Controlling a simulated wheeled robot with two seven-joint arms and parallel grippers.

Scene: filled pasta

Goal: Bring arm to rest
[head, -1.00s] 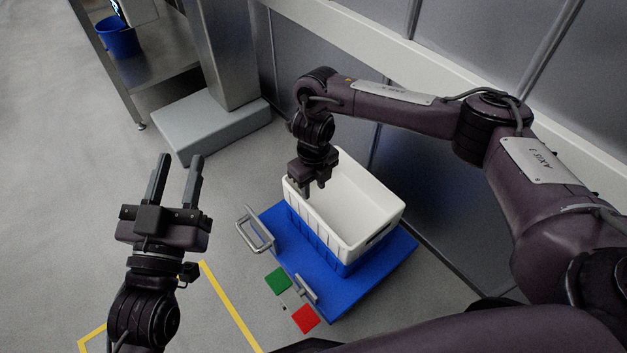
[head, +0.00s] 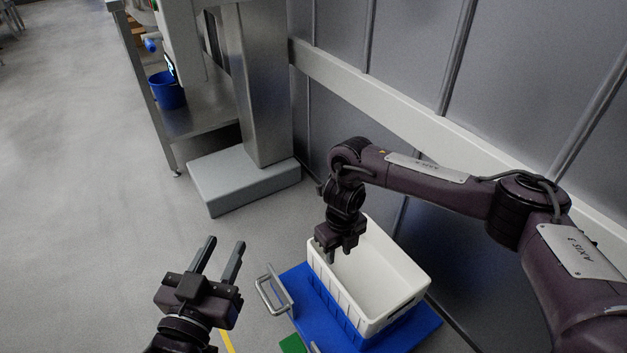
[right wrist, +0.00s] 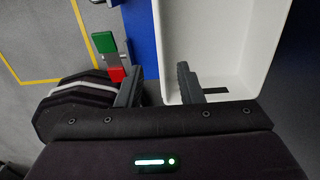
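My right gripper (head: 328,256) points down at the left rim of the white crate (head: 412,266). In the right wrist view its two fingers (right wrist: 158,86) are apart, with the edge of the white crate (right wrist: 240,50) showing between them. I see nothing gripped; whether a finger touches the crate I cannot tell. My left gripper (head: 225,248) is open and empty at the lower left, over bare floor and apart from the crate. Its fingers point up and away in the head view.
The crate is on a blue base (head: 415,330) with a metal handle (head: 270,292). Green (right wrist: 104,42) and red (right wrist: 117,74) patches lie beside it. A steel column on a grey plinth (head: 240,180) and a blue bucket (head: 168,92) stand behind. A wall runs along the right; floor at left is free.

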